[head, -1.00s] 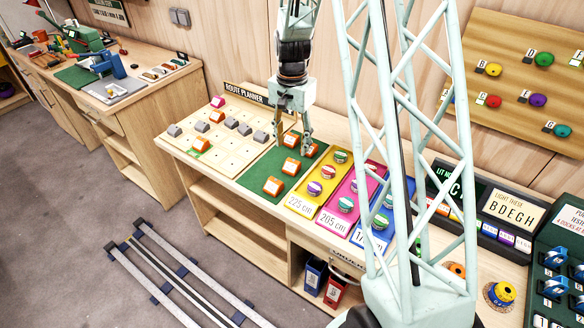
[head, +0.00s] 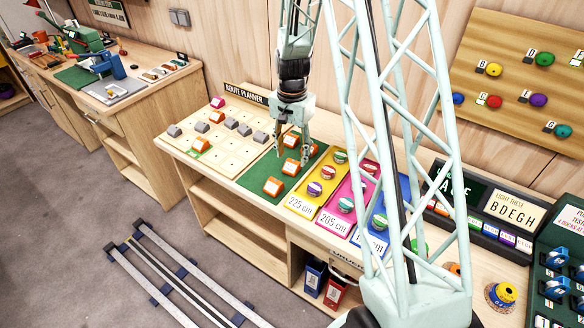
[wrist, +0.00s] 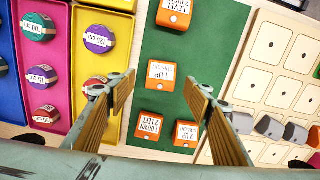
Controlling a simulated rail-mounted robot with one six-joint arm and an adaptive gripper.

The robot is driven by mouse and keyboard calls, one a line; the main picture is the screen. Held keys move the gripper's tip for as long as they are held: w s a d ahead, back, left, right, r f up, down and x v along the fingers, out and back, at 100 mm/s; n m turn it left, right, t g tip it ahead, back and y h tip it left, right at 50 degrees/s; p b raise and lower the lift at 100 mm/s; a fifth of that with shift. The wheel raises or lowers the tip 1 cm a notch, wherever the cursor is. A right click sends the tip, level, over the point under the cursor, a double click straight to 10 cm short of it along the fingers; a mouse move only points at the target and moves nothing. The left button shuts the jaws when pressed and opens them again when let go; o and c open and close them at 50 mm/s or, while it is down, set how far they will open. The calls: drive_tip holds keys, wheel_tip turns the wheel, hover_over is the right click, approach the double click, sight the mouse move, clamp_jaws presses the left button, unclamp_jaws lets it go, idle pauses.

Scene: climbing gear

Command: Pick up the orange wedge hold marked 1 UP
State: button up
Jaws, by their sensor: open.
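The orange wedge hold marked 1 UP (wrist: 160,75) lies on the green mat (wrist: 205,45) with its white label facing up. In the head view it appears to be the orange hold (head: 291,166) in the middle of the mat. My gripper (wrist: 160,78) is open and empty above the mat. In the wrist view its two fingers lie either side of the 1 UP hold, with visible space on both sides. In the head view my gripper (head: 294,157) hangs fingers down over the mat. The height left between fingertips and hold is hard to tell.
Other orange holds lie close by: one marked 1 DOWN 2 LEFT (wrist: 149,128), one beside it (wrist: 186,134), and one marked LEVEL (wrist: 175,12). A yellow tray (wrist: 112,70) with round holds borders the mat. A pale grid board (head: 210,145) lies on its other side.

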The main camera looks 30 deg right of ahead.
sight(292, 163)
drive_tip(key=shift+w+d+f, duration=0.1)
drive_tip(key=shift+f, duration=1.2)
drive_tip(key=shift+w+d+f, duration=0.1)
drive_tip(key=shift+f, duration=1.2)
drive_tip(key=shift+c, duration=0.9)
drive_tip(key=c, duration=0.8)
